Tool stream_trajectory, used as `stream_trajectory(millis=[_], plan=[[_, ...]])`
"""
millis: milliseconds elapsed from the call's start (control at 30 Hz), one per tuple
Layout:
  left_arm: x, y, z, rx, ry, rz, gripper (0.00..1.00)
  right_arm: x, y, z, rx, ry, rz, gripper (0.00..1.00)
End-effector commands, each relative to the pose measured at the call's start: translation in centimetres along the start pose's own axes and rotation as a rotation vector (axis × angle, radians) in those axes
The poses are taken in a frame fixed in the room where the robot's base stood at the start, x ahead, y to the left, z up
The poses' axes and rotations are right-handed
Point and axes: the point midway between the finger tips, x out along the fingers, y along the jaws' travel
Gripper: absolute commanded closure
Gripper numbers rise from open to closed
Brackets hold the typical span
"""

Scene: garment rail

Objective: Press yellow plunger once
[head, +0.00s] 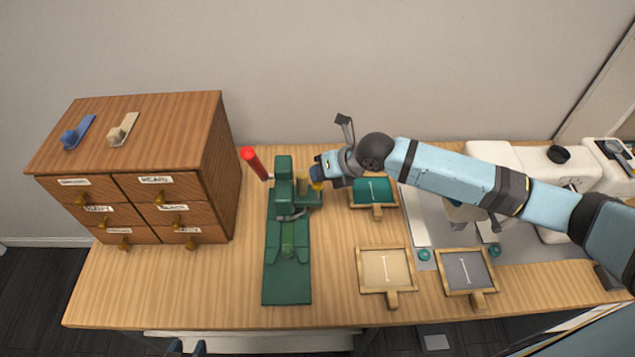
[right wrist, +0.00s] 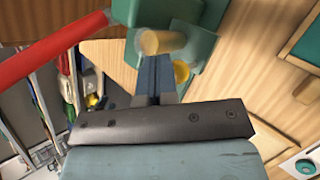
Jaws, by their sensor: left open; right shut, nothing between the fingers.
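The green press (head: 287,245) stands on the wooden table, with a red-handled lever (head: 254,163) at its back left. A bright yellow round part (head: 316,186), likely the plunger, is at the press's right side and partly hidden by my right gripper (head: 317,176). It also shows in the right wrist view (right wrist: 182,72), beside the shut, empty fingers (right wrist: 155,75). A duller yellow cylinder (right wrist: 160,42) is just past the fingertips. I cannot tell whether the fingers touch either part. My left gripper (head: 187,347) is open at the bottom edge, apart from the press.
A wooden drawer cabinet (head: 160,140) stands at left with blue and beige pieces on top. Framed teal (head: 376,207), beige (head: 412,271) and grey (head: 493,271) swatches lie right of the press. A white sewing machine is behind my right arm. Table left of the press is clear.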

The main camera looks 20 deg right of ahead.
Motion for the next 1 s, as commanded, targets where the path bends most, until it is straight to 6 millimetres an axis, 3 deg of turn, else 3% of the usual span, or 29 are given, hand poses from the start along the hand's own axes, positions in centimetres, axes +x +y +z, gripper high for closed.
stream_trajectory(millis=[1000], plan=[[0.41,-0.03,0.54,0.000,0.003,0.000,0.57,0.89,-0.67,-0.67,0.000,0.001,-0.001,1.00]])
